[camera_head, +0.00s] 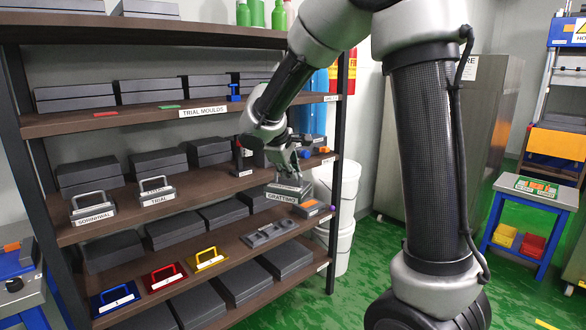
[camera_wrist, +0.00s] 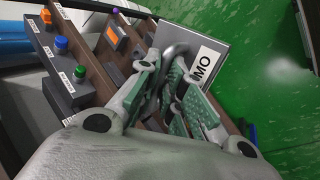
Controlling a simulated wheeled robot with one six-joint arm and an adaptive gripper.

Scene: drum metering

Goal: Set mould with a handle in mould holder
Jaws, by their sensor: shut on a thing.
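My gripper (camera_head: 287,168) is shut on the metal handle of a grey mould (camera_head: 290,187) on the right part of the middle shelf. The mould's white label is partly readable and ends in "MO". In the wrist view my gripper (camera_wrist: 168,85) has its green-padded fingers around the curved handle (camera_wrist: 175,52), and the labelled plate (camera_wrist: 205,55) lies beyond. I cannot tell whether the mould rests on the shelf or is just above it. I cannot identify the mould holder with certainty.
A grey block with several openings (camera_head: 270,234) and blue (camera_head: 115,298), red (camera_head: 165,276) and yellow (camera_head: 206,259) handled pieces lie on the lower shelf. A dark post (camera_head: 338,150) and white buckets (camera_head: 340,215) stand close right. A blue-legged table (camera_head: 536,195) stands farther right; green floor lies between.

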